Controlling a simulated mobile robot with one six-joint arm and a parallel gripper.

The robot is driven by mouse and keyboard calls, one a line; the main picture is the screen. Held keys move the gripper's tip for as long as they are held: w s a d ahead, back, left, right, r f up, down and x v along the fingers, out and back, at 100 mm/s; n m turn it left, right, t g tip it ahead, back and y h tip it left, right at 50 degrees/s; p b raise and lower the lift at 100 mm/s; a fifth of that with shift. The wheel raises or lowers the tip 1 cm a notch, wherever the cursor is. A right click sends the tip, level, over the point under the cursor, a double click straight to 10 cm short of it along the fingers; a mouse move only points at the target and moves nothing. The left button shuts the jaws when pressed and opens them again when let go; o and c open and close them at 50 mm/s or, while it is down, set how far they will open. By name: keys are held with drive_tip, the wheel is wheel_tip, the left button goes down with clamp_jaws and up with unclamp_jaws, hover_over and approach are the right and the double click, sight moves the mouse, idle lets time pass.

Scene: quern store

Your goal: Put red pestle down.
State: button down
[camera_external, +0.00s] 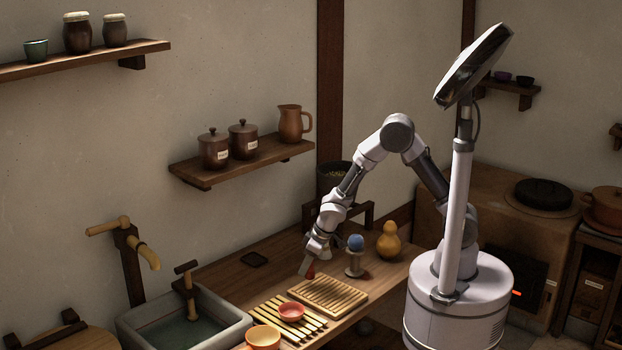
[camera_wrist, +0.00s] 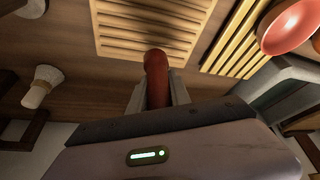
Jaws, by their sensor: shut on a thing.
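The red pestle (camera_wrist: 156,72) is between the two fingers of my gripper (camera_wrist: 158,92) in the wrist view. My gripper is shut on it. In the external view my gripper (camera_external: 306,268) points down at the counter, and a small red bit of the pestle (camera_external: 311,275) shows beside its fingers. The pestle is just behind the left part of the ribbed wooden board (camera_external: 328,296). In the wrist view its rounded end overlaps the near edge of that board (camera_wrist: 150,28). I cannot tell whether the pestle touches the counter (camera_external: 228,277).
A red bowl (camera_external: 291,311) sits on a slatted rack (camera_external: 270,318), with an orange bowl (camera_external: 263,338) near it. A blue ball on a stand (camera_external: 355,262) and a yellow gourd (camera_external: 388,244) stand to the right. A stone sink (camera_external: 185,318) is left.

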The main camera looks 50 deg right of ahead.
drive_tip(key=shift+s+a+f+p, duration=0.15)
drive_tip(key=shift+s+a+p, duration=0.3)
drive_tip(key=shift+a, duration=0.4)
drive_tip(key=w+a, duration=0.2)
drive_tip(key=w, duration=0.2)
drive_tip(key=w+a+f, duration=0.1)
drive_tip(key=w+a, duration=0.1)
drive_tip(key=w, duration=0.2)
drive_tip(key=w+a+f+b, duration=0.1)
drive_tip(key=w+a, duration=0.2)
drive_tip(key=w, duration=0.1)
drive_tip(key=shift+w, duration=0.4)
drive_tip(key=shift+w+f+b, duration=0.1)
drive_tip(key=shift+f+b, duration=1.15)
drive_tip(key=shift+f, duration=0.6)
drive_tip(key=c, duration=1.2)
unclamp_jaws()
drive_tip(key=shift+r, duration=0.1)
drive_tip(key=shift+r, duration=0.1)
